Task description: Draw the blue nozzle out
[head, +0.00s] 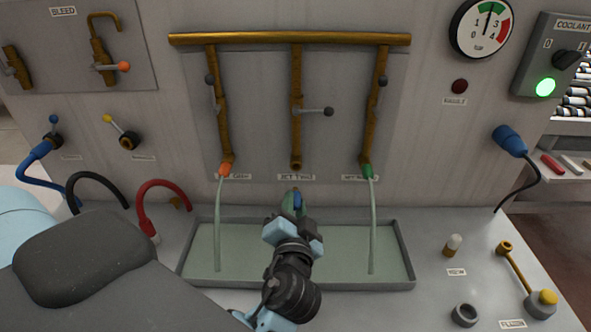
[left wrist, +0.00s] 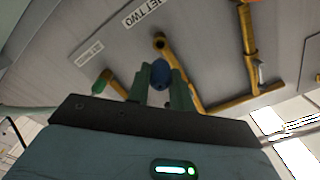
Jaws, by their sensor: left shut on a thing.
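My left gripper (head: 294,204) is shut on the blue nozzle (head: 297,201) above the tray, below the middle pipe. In the left wrist view the blue nozzle (left wrist: 160,74) sits between the two greenish fingers of my left gripper (left wrist: 158,82). The middle pipe's open lower end (head: 296,164) is bare, and in the head view a gap shows between it and the nozzle. The middle valve lever (head: 316,111) points sideways to the right. My right gripper is not in view.
An orange nozzle (head: 225,170) and a green nozzle (head: 368,171) on the side pipes pour streams into the shallow tray (head: 405,250). A gauge (head: 482,27) and a coolant box (head: 550,55) with a lit green lamp are upper right. Coloured hoses stand at left.

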